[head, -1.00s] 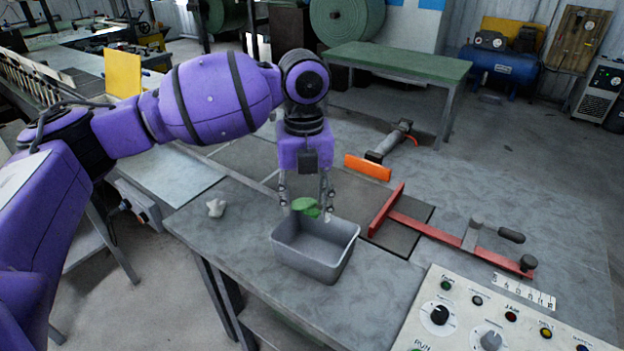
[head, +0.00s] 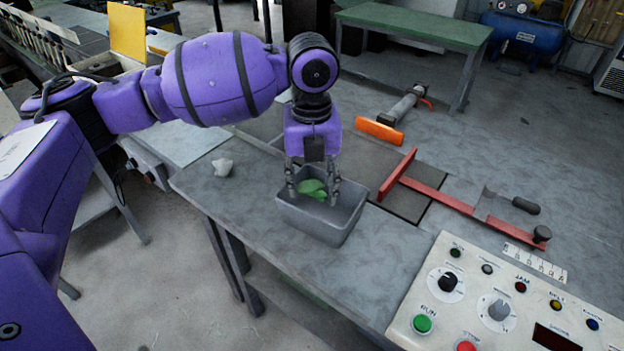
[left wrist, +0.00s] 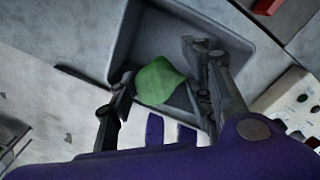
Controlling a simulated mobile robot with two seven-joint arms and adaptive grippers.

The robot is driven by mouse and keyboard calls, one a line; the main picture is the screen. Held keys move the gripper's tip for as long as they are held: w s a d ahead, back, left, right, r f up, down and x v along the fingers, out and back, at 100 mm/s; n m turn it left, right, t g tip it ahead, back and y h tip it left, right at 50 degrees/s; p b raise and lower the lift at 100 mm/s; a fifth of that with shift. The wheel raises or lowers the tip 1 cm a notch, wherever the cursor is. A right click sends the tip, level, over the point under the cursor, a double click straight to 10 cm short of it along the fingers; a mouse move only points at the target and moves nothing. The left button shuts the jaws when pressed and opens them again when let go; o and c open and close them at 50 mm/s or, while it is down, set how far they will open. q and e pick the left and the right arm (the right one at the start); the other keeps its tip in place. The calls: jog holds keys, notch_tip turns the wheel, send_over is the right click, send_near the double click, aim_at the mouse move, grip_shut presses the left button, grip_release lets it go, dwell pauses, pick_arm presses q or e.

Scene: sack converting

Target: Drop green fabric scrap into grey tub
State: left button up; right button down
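The green fabric scrap (head: 313,188) is between the two fingers of my left gripper (head: 312,192), inside the walls of the grey tub (head: 325,226). In the left wrist view, the scrap (left wrist: 160,82) lies between the fingertips of my left gripper (left wrist: 160,88), over the grey tub (left wrist: 128,42). Whether the scrap touches the tub floor cannot be told. My right gripper is not in view.
The tub stands on a grey workbench (head: 270,235). A small whitish lump (head: 222,167) lies to its left. A red bar tool (head: 436,196) and an orange-ended tool (head: 380,131) lie to the right and behind. A control panel (head: 475,285) stands at front right.

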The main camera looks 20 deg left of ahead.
aim_at(312, 183)
pick_arm(q)
jog(key=o, duration=0.5)
jog(key=shift+c, duration=0.2)
jog(key=shift+r, duration=0.15)
notch_tip(312, 183, up, 12)
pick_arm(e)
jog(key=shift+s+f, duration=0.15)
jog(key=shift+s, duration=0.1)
